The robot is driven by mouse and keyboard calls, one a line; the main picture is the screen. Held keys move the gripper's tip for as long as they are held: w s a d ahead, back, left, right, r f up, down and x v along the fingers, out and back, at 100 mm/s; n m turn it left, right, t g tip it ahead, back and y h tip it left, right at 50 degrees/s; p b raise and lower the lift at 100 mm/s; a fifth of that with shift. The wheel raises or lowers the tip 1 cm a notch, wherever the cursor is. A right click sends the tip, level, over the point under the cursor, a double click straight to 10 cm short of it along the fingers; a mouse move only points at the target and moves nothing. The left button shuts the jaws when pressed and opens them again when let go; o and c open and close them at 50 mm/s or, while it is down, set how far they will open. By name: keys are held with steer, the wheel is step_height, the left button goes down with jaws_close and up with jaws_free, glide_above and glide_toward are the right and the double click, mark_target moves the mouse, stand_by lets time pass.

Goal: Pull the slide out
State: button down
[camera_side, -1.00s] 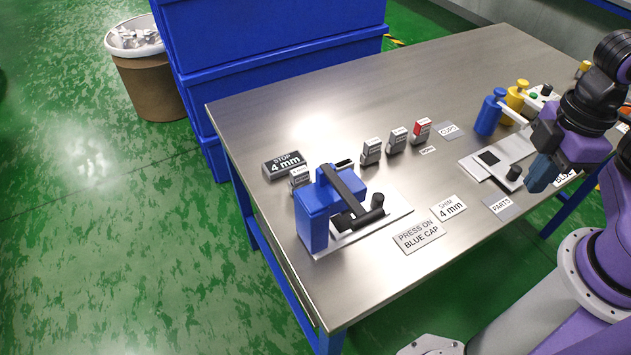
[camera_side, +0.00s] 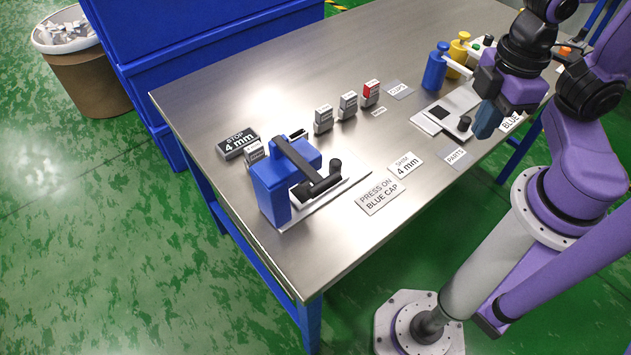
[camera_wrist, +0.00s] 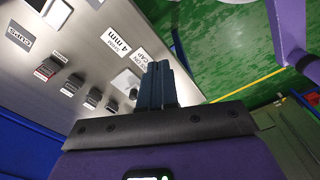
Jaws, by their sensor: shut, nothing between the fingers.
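The slide (camera_side: 452,117) is a pale flat plate with an upright black knob (camera_side: 464,124) at its near end and a dark square (camera_side: 439,112) beside it. It lies on the table in front of the blue drum (camera_side: 434,68) and the yellow drum (camera_side: 458,48). My gripper (camera_side: 485,133) is shut and empty, with its blue fingers pointing down just right of the knob in the side view. They look apart from the knob, but their height is hard to judge. In the wrist view my shut fingers (camera_wrist: 157,72) hide part of the table edge.
A blue press (camera_side: 275,190) with a black lever stands at the table's left. Blue bins (camera_side: 200,60) stand behind the table.

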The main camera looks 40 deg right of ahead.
stand_by(0.3)
steer(key=c, duration=1.1)
jaws_free()
steer(key=shift+w+a, duration=0.15)
steer(key=shift+c, duration=0.2)
steer(key=shift+o, duration=1.4)
steer(key=w+a+n, duration=0.4)
steer(key=w+a, duration=0.3)
steer(key=w, duration=0.3)
steer(key=shift+w+a, duration=0.25)
steer(key=shift+a, duration=0.05)
steer(key=n, duration=0.4)
glide_toward(336, 162)
steer(key=f, duration=0.9)
steer(key=shift+w+a, duration=0.1)
steer(key=shift+a, duration=0.15)
jaws_close()
steer(key=shift+d, duration=0.15)
